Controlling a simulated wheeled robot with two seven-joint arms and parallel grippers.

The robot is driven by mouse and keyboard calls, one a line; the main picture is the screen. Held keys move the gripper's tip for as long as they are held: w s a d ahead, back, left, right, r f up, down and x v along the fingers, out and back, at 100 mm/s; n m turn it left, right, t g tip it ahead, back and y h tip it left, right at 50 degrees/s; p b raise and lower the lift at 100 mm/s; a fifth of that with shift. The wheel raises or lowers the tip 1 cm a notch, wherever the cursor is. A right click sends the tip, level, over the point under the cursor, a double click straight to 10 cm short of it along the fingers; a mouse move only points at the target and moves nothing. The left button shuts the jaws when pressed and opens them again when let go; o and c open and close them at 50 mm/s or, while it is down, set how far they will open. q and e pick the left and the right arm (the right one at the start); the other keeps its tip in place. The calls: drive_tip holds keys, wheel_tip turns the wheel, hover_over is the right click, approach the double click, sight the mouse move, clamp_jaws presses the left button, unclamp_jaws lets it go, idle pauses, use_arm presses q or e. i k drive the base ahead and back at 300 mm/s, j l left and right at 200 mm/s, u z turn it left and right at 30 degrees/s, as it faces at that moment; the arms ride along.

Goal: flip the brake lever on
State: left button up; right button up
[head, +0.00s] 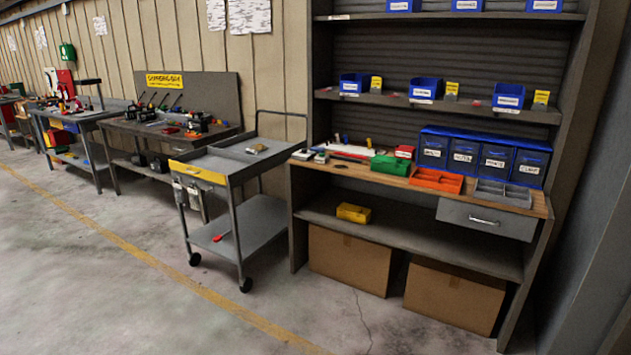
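I cannot make out a brake lever for certain in the head view. A workbench (117,124) at the middle left holds several small black devices, and thin dark sticks or handles (176,101) stand tilted behind them, too small to identify. Farther left, another bench (97,115) bears red, blue and black parts, also too small to tell. Neither of my grippers is in view, so I cannot see their state or what they hold.
A grey cart (226,166) on wheels stands in the middle. Right of it is a tall shelf unit (303,215) with blue bins (425,88), a drawer (484,219) and cardboard boxes (350,260) below. The concrete floor (90,270) in front is clear, crossed by a yellow line (150,259).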

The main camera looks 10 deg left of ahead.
sight(216, 239)
drive_tip(key=i+l+u, duration=0.1)
drive_tip(key=i+u, duration=0.3)
drive_tip(key=i+l+u, duration=0.3)
drive_tip(key=i+u, duration=0.15)
drive_tip(key=i, duration=0.15)
drive_tip(key=i+l+u, duration=0.4)
drive_tip(key=i+u, duration=0.3)
drive_tip(key=i, duration=0.25)
drive_tip(key=i+u, duration=0.3)
drive_tip(key=i, duration=0.25)
drive_tip(key=i+l+u, duration=0.3)
drive_tip(key=i, duration=0.2)
